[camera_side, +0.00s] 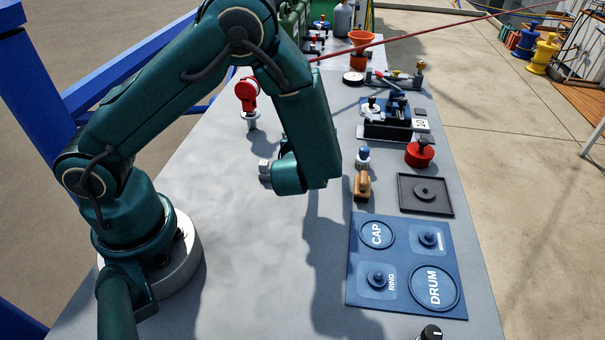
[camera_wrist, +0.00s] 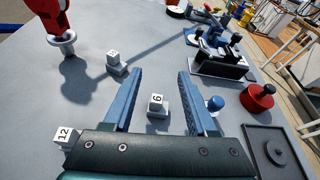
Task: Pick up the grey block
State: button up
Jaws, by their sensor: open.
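In the wrist view, a small light-grey block (camera_wrist: 157,104) with a raised number, 6 or 9, shows in the gap between my fingers. It appears to stand on the table below them. A second light-grey block (camera_wrist: 116,64) stands beyond the left fingertip, its number unclear. My gripper (camera_wrist: 160,74) is open, with nothing held. In the side view the fingers are hidden behind my wrist; one pale block (camera_side: 265,168) shows beside it, and I cannot tell which.
A red fixture (camera_wrist: 62,36) stands at upper left. A blue-topped piece (camera_wrist: 215,103) is just right of the right finger. A red knob (camera_wrist: 258,97), a dark tray (camera_wrist: 275,153) and a black device (camera_wrist: 218,62) lie right. A blue mat (camera_side: 407,267) is nearer the side camera.

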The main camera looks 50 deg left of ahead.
jog(key=f, duration=0.1)
jog(key=f+m, duration=0.1)
jog(key=s+d+f, duration=0.1)
jog(key=shift+f+m, duration=0.25)
jog(key=shift+m, duration=0.05)
jog(key=shift+x, duration=2.4)
jog(key=shift+w+d, duration=0.1)
grip_shut()
